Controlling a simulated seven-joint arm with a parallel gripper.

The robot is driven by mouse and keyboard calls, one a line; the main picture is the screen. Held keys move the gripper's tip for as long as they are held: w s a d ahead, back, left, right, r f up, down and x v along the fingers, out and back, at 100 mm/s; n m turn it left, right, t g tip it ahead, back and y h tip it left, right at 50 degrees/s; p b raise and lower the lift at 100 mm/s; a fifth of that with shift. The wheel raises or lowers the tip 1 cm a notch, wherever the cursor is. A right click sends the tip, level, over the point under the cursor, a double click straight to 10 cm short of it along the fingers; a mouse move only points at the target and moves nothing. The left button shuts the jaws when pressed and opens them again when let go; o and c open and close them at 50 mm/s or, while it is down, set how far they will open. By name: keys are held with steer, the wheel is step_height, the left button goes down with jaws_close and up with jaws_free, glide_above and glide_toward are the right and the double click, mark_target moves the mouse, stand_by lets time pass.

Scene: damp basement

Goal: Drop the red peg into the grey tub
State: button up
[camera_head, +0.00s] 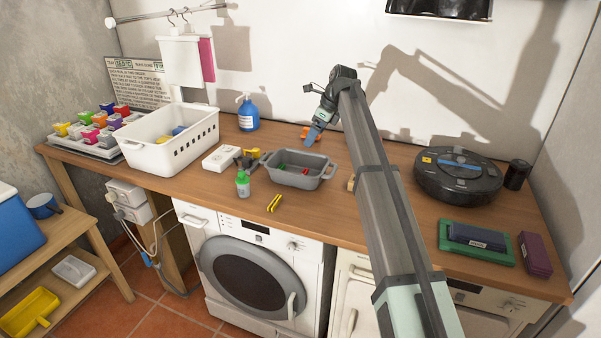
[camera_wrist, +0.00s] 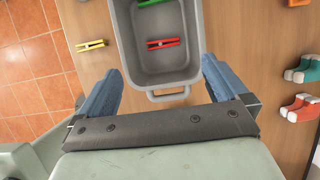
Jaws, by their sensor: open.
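The red peg (camera_wrist: 165,44) lies on the floor of the grey tub (camera_wrist: 196,40) in the wrist view. A green peg (camera_wrist: 150,3) lies in the tub too, cut by the top edge of that view. In the head view the tub (camera_head: 318,183) stands mid-counter, with the small red peg (camera_head: 305,171) and green peg (camera_head: 282,167) inside. My gripper (camera_wrist: 162,66) is open, its two blue fingers apart with nothing between them, near the tub's handle end. In the head view my gripper (camera_head: 311,137) is above the counter behind the tub.
A yellow peg (camera_head: 274,202) lies on the counter before the tub. A green-capped bottle (camera_head: 243,184), white basket (camera_head: 150,157) and blue pump bottle (camera_head: 248,113) stand left of it. A round black robot vacuum (camera_head: 458,177) sits right. Red and teal items (camera_wrist: 303,108) lie nearby.

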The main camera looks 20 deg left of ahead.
steer(key=shift+v, duration=2.1)
